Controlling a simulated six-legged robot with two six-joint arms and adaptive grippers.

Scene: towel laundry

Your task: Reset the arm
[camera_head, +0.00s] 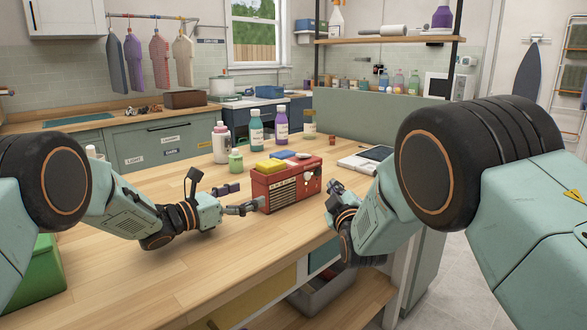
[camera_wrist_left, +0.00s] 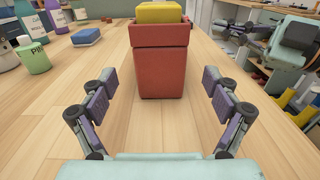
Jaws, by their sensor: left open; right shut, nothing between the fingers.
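My left gripper (camera_head: 240,198) is open and empty just left of a red box (camera_head: 288,188) on the wooden table. In the left wrist view its two fingers (camera_wrist_left: 160,105) stand wide apart, with the red box (camera_wrist_left: 161,70) ahead between them and apart from them. My right gripper (camera_head: 335,194) is at the table's right edge, to the right of the red box, shut and empty. Its fingertips are small in the head view.
Yellow and blue sponges lie on the red box. Several bottles, including a green one (camera_head: 236,161) and a purple-labelled one (camera_head: 281,125), stand behind it. A tablet (camera_head: 376,153) lies at back right. The table's front left (camera_head: 130,270) is clear. A green bin (camera_head: 40,280) is at far left.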

